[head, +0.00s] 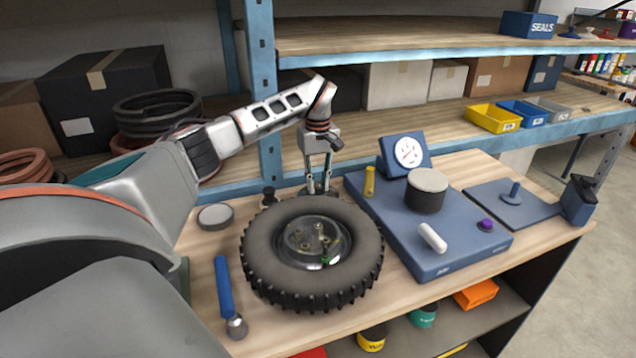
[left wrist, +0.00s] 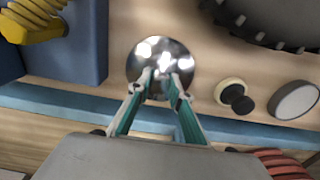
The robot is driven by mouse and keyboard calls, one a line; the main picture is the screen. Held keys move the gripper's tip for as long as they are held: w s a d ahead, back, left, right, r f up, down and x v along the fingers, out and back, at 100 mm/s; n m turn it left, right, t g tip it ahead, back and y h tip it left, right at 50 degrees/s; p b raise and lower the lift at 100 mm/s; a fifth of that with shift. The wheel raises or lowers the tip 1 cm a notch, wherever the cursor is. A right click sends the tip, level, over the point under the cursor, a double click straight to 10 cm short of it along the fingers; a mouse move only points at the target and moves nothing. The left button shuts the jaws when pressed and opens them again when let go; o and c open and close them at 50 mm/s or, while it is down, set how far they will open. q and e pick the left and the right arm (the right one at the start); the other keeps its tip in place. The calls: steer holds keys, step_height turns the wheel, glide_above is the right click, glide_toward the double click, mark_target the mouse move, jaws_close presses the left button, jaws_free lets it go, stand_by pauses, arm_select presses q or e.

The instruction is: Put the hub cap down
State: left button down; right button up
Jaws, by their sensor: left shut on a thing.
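The hub cap (left wrist: 150,52) is a shiny, round, domed metal disc in the left wrist view. My left gripper (left wrist: 163,76) is shut on it, with both fingertips at the disc's near middle. In the head view my left gripper (head: 319,190) points down just behind the tyre (head: 262,250), over the back strip of the wooden bench (head: 200,262). The tyre hides most or all of the hub cap there. I cannot tell whether the cap touches the bench. My right gripper is not in view.
A blue fixture board (head: 385,228) with a dial gauge (head: 408,152) and a yellow pin (head: 370,181) stands to the right. A dark knob (head: 268,196) and a grey-topped disc (head: 215,216) are left of the gripper. A blue shelf post (head: 262,90) rises behind.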

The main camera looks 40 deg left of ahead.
mark_target(318, 183)
arm_select(q)
steer(key=shift+f, duration=0.1)
steer(key=c, duration=1.8)
jaws_free()
step_height(318, 183, up, 12)
steer(key=shift+r, duration=0.15)
steer(key=shift+s, duration=0.1)
